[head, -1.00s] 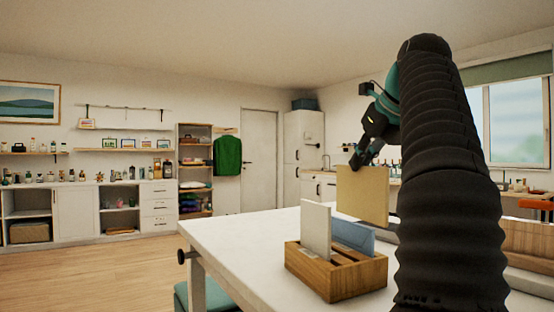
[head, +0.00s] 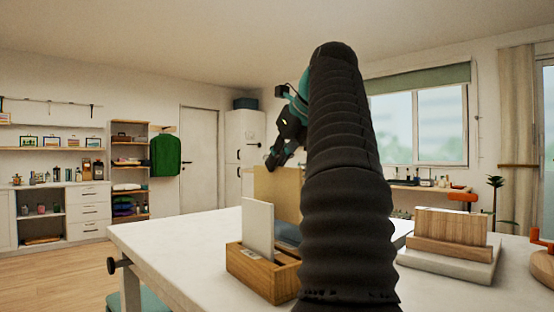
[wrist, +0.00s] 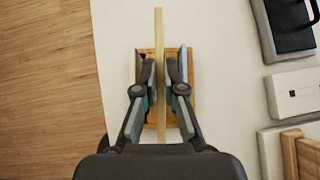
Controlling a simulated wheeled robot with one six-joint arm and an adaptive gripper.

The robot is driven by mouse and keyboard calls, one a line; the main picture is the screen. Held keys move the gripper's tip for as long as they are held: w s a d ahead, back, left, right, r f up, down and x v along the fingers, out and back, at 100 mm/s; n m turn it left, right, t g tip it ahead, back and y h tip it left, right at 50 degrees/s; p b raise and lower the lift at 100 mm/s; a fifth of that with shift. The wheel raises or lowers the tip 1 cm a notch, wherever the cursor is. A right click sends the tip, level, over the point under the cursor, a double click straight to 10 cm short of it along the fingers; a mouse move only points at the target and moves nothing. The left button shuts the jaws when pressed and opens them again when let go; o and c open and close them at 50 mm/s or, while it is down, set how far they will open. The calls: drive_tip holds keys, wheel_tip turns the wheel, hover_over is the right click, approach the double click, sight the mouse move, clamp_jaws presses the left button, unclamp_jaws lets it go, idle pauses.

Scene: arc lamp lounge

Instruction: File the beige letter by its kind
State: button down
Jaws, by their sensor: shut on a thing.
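The beige letter (head: 277,188) hangs upright from my gripper (head: 276,163), which is shut on its upper edge. In the wrist view it shows edge-on as a thin strip (wrist: 158,45) between my fingertips (wrist: 160,75). The wooden sorter (head: 250,272) stands on the white table; its rim shows below my fingers (wrist: 140,68). In the head view a white letter (head: 258,230) stands in the sorter and partly covers the beige one. A blue letter (head: 287,233) also stands in it, partly hidden by my arm. The beige letter's lower edge is hidden, so its exact height over the slots cannot be told.
The white table (head: 165,245) is clear left of the sorter. A wooden block-like holder on a pale base (head: 450,235) stands to the right, with an orange object (head: 545,255) beyond. In the wrist view, a white box (wrist: 295,93) and a dark-topped item (wrist: 288,22) lie right.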

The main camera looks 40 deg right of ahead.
sight(278, 201)
drive_tip(key=shift+f+b, duration=1.4)
drive_tip(key=shift+f, duration=0.7)
drive_tip(key=shift+f, duration=0.9)
drive_tip(key=shift+f+b, duration=0.9)
drive_tip(key=shift+f, duration=0.5)
idle(0.4)
drive_tip(key=c, duration=1.2)
unclamp_jaws()
drive_tip(key=shift+s+r, duration=0.1)
